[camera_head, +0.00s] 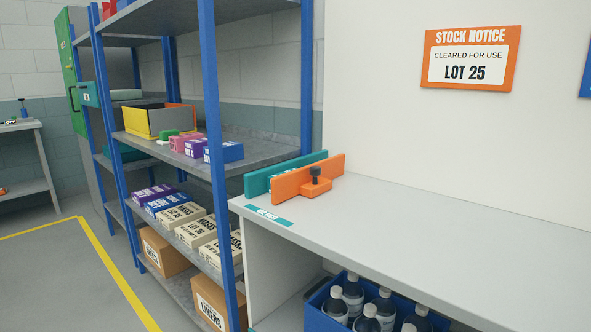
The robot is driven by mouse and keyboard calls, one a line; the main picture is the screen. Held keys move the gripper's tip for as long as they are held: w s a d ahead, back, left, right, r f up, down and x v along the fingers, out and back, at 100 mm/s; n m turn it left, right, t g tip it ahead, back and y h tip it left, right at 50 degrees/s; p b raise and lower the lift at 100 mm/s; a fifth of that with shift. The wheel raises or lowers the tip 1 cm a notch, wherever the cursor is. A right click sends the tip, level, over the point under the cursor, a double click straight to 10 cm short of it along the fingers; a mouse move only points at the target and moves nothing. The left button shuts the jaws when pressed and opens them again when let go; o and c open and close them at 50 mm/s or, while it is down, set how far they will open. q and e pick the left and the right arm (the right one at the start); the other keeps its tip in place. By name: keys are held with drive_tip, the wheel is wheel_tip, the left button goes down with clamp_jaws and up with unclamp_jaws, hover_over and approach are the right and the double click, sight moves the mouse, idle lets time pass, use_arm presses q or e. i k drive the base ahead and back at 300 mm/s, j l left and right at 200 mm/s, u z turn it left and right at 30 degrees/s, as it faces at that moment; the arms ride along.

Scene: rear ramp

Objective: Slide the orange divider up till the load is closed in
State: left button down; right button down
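The orange divider (290,187) stands upright on the left end of the pale grey counter (430,221). An orange block with a black knob (315,174) joins its front side. A teal panel (262,181) stands upright behind it, roughly parallel, with a narrow gap between them. Something small and pale shows in that gap near the left end, mostly hidden by the divider, so I cannot tell what it is or whether the divider touches it. Neither of my grippers is in view.
A teal label (268,216) lies at the counter's left edge. The counter is clear to the right of the divider. A blue crate of bottles (318,318) sits below. Blue-posted shelves (262,148) with boxes stand left. An orange LOT 25 notice (427,66) hangs above.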

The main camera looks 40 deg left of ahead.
sight(319, 177)
drive_tip(key=j+z, duration=0.15)
drive_tip(key=j, duration=0.35)
drive_tip(key=j+z, duration=0.1)
drive_tip(key=j, duration=0.35)
drive_tip(key=k+j+z, duration=0.15)
drive_tip(key=j, duration=0.35)
drive_tip(key=j+z, duration=0.1)
drive_tip(key=j, duration=0.4)
drive_tip(key=k+j+z, duration=0.15)
drive_tip(key=j, duration=0.3)
drive_tip(key=k+j+z, duration=0.15)
drive_tip(key=j, duration=0.3)
